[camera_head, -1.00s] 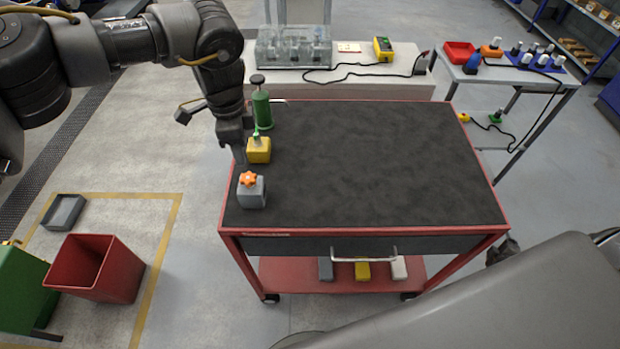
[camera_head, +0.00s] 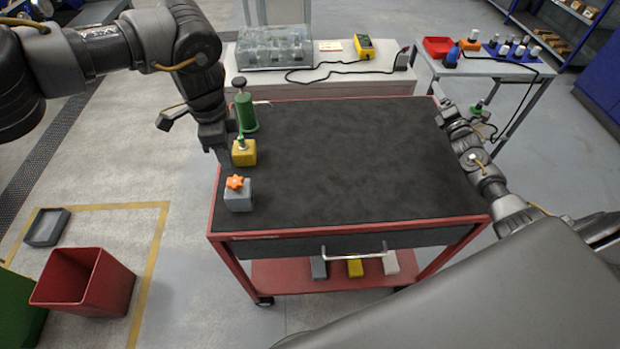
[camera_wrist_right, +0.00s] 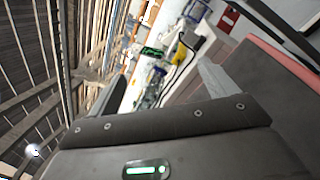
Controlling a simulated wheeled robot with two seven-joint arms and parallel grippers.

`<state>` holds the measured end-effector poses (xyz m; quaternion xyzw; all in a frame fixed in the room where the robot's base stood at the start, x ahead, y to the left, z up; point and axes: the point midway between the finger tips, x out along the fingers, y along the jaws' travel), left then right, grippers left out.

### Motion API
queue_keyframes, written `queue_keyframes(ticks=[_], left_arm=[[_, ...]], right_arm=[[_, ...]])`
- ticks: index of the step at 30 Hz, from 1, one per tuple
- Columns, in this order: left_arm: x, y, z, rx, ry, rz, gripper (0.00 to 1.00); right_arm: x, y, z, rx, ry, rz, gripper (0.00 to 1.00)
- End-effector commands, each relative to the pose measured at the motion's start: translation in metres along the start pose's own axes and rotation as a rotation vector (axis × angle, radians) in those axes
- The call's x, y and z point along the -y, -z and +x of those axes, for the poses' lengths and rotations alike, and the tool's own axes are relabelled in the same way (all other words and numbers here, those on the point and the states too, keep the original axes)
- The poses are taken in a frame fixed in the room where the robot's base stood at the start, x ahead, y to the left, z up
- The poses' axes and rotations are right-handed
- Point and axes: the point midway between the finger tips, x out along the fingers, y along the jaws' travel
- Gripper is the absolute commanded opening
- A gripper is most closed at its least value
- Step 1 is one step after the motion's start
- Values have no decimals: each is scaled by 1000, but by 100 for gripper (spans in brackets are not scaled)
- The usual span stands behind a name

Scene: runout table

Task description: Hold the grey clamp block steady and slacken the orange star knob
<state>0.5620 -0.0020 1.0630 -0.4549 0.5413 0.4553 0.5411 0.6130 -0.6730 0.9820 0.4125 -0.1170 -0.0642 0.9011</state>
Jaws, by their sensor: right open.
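The grey clamp block (camera_head: 238,200) sits at the left front part of the dark table top. The orange star knob (camera_head: 235,183) is on top of it. My left gripper (camera_head: 224,160) points down behind the grey block, beside the yellow block, and looks apart from the grey block. Its fingers are dark and partly merge with the table, so their gap is unclear. My right arm reaches along the table's right edge. In the right wrist view my right gripper (camera_wrist_right: 138,45) has its fingers spread with nothing between them, and neither block nor knob shows there.
A yellow block (camera_head: 244,153) and a green cylinder with a dark top (camera_head: 245,112) stand behind the grey block. The rest of the red trolley's dark top (camera_head: 350,160) is clear. A red bin (camera_head: 82,282) stands on the floor at left.

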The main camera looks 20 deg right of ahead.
Motion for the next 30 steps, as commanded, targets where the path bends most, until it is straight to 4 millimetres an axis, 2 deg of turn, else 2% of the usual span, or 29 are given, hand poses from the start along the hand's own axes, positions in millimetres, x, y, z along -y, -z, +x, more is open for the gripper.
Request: queue_keyframes(ticks=[1,3,7,11,14,17,21,25,30], left_arm=[[0,0,0,0,0,0,36],[0,0,0,0,0,0,36],[0,0,0,0,0,0,36],[0,0,0,0,0,0,36],[0,0,0,0,0,0,36],[0,0,0,0,0,0,36],[0,0,0,0,0,0,36],[0,0,0,0,0,0,36],[0,0,0,0,0,0,36]], right_arm=[[-22,22,11,-52,-37,-20,85],[-50,55,21,-130,-85,-55,85],[-104,118,31,-273,-188,-133,85],[-159,180,27,-415,-306,-222,85],[-200,227,14,-523,-408,-300,85],[-239,273,-8,-630,-521,-385,85],[-286,332,-53,-775,-700,-520,85],[-316,375,-104,-892,-872,-643,85],[-334,409,-164,-1004,-1060,-773,85]])
